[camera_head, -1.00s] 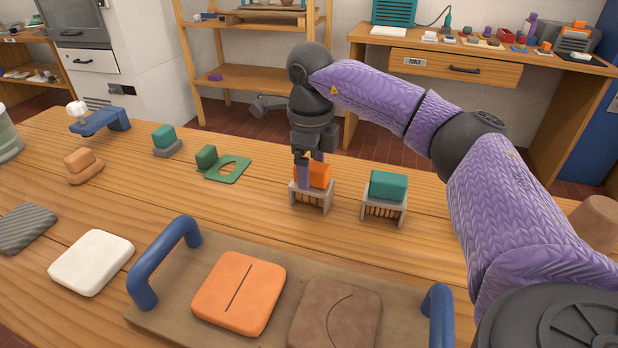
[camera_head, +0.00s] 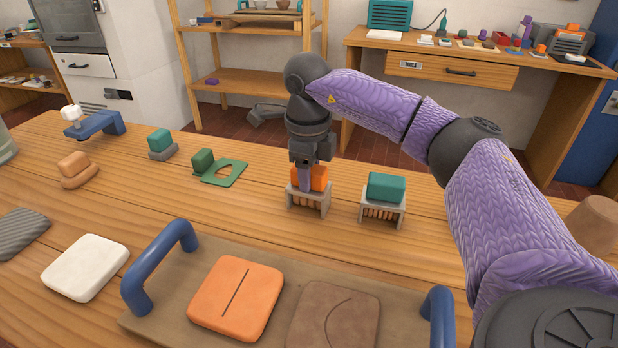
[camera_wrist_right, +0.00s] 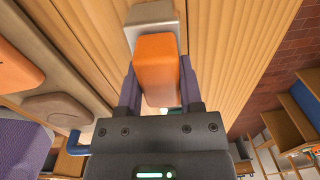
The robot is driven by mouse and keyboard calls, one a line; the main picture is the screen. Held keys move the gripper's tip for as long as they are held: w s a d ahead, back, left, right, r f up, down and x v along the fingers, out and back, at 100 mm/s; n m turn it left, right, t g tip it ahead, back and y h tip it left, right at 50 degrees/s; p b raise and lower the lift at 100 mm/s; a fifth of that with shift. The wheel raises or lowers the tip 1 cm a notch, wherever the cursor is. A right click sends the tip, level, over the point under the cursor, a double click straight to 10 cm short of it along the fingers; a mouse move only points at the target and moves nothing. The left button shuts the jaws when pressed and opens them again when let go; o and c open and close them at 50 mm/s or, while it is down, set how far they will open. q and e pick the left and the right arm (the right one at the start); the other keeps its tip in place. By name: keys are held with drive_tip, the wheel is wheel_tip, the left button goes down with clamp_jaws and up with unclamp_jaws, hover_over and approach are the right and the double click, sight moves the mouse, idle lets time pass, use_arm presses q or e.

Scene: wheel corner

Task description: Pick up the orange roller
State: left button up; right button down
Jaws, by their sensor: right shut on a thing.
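The orange roller (camera_head: 319,179) has a block-like orange top and sits at a small grey stand (camera_head: 323,204) with brown slats near the middle of the table. My right gripper (camera_head: 312,182) comes down on it from above, its purple fingers shut on the orange part. In the right wrist view the orange roller (camera_wrist_right: 158,68) lies between the two fingers (camera_wrist_right: 158,90), with the grey stand (camera_wrist_right: 150,22) just beyond it. I cannot tell whether the roller is clear of the stand. My left gripper is not in view.
A teal-topped roller on a similar stand (camera_head: 385,189) is close by on the right. A green plate with a cut-out (camera_head: 226,173) lies to the left. A tray with blue handles (camera_head: 165,262) holds orange and brown slabs in front. Bare wood lies between.

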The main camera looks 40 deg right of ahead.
idle(0.4)
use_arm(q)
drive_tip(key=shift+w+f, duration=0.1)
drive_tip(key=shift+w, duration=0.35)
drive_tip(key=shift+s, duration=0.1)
use_arm(e)
drive_tip(key=shift+r, duration=0.3)
wheel_tip(320, 180, up, 10)
drive_tip(key=p, duration=0.5)
drive_tip(key=shift+f, duration=0.2)
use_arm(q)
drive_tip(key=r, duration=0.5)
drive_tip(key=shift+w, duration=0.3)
use_arm(e)
drive_tip(key=c, duration=0.9)
unclamp_jaws()
drive_tip(key=shift+f, duration=0.1)
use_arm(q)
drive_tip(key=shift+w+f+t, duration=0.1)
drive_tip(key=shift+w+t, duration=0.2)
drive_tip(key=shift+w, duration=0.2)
use_arm(e)
clamp_jaws()
